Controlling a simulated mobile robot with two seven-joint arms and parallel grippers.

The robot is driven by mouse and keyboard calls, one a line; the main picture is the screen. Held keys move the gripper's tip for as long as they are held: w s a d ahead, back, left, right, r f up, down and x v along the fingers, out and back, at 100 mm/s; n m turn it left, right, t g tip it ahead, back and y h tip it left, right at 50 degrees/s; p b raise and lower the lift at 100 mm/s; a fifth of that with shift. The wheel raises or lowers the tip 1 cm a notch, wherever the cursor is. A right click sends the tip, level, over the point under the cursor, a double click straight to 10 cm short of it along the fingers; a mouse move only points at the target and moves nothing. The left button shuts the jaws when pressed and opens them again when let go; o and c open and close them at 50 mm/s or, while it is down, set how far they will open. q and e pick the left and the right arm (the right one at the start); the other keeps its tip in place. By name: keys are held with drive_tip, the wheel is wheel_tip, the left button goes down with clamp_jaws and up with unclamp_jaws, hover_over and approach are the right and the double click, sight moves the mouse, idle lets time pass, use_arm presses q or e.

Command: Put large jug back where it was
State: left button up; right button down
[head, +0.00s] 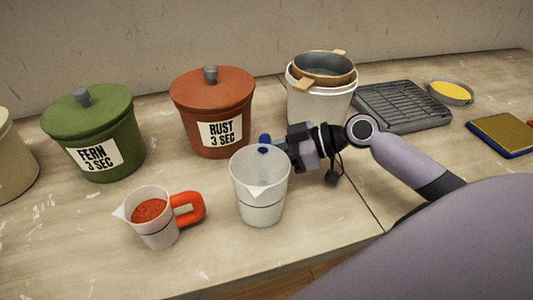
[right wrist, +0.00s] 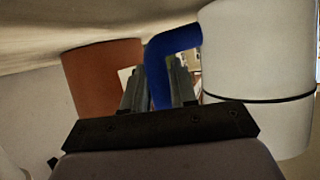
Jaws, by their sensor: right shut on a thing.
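The large jug (head: 260,195) is a whitish, see-through jug with a dark line round it and a blue handle (head: 264,140). It looks empty and stands upright near the middle of the head view, its spout toward the front. My right gripper (head: 277,146) comes in from the right and is shut on the blue handle. In the right wrist view the handle (right wrist: 160,75) passes between the fingers (right wrist: 158,88), with the jug's wall (right wrist: 260,60) at the right. I cannot tell whether its base touches the counter. My left gripper is out of view.
A small jug (head: 155,232) with an orange handle and red contents stands at front left. The counter between the jugs is bare.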

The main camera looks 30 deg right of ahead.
drive_tip(key=shift+f, duration=0.2)
drive_tip(key=c, duration=0.9)
unclamp_jaws()
drive_tip(key=shift+r, duration=0.1)
drive_tip(key=shift+r, duration=0.1)
drive_tip(key=b+v, duration=0.1)
drive_tip(key=v, duration=0.9)
drive_tip(key=shift+s+b, duration=0.1)
drive_tip(key=shift+b, duration=0.25)
drive_tip(key=shift+v, duration=0.95)
